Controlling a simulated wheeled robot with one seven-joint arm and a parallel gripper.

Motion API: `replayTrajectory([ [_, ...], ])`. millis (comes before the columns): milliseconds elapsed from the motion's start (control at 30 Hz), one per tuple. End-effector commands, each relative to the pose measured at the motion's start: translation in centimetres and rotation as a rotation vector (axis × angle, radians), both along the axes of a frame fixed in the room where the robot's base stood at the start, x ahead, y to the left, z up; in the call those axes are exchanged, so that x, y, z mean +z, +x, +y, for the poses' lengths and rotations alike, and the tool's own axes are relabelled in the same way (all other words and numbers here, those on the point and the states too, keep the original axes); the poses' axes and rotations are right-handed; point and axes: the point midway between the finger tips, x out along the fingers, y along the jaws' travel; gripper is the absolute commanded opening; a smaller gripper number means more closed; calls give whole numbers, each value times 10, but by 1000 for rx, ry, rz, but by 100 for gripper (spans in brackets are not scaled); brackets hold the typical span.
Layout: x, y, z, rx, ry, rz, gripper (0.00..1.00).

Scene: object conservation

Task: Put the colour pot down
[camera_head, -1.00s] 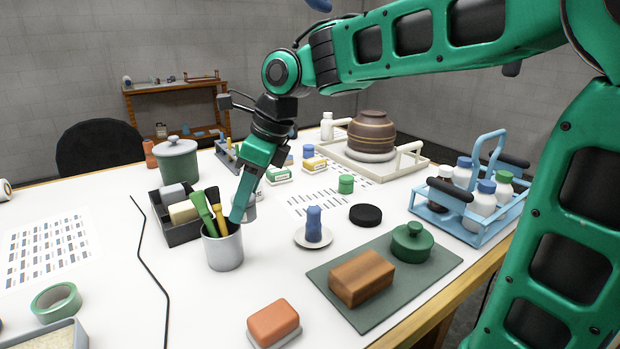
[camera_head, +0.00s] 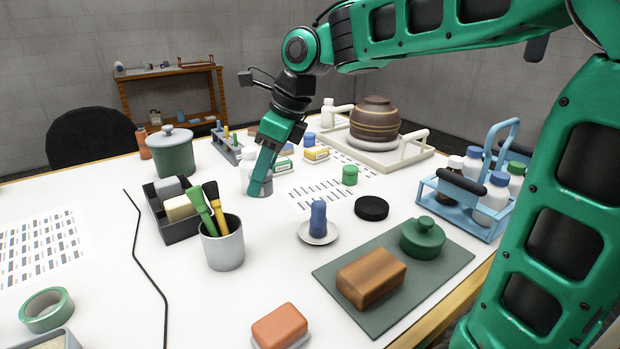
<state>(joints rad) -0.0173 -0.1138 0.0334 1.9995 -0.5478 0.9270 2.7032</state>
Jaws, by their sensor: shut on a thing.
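My gripper (camera_head: 262,184) is at the middle left of the table, behind and to the right of the brush cup. The pot looks upright and low over the white tabletop (camera_head: 275,235). I cannot tell whether its base touches the table.
A grey cup (camera_head: 224,250) with brushes stands close in front. A dark caddy (camera_head: 177,228) is to the left. A blue pot (camera_head: 318,216) on a white saucer, a green pot (camera_head: 350,176) and a black disc (camera_head: 371,208) lie to the right. A printed sheet (camera_head: 322,188) lies nearby.

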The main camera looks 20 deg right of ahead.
Motion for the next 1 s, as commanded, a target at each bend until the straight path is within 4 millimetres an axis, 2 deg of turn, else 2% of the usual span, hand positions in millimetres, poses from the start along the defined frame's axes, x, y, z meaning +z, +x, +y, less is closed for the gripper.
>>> replayTrajectory([
  [167, 6, 47, -29, -7, 11, 5, 14],
  [300, 10, 96, -73, -9, 17, 5, 14],
  [500, 7, 147, -142, -8, 11, 2, 14],
  [600, 4, 160, -169, -5, 6, 1, 14],
  [767, 0, 171, -192, -1, 0, 0, 14],
  [867, -3, 170, -191, 2, -2, 0, 14],
  [1000, -13, 161, -175, 5, -2, 1, 14],
])
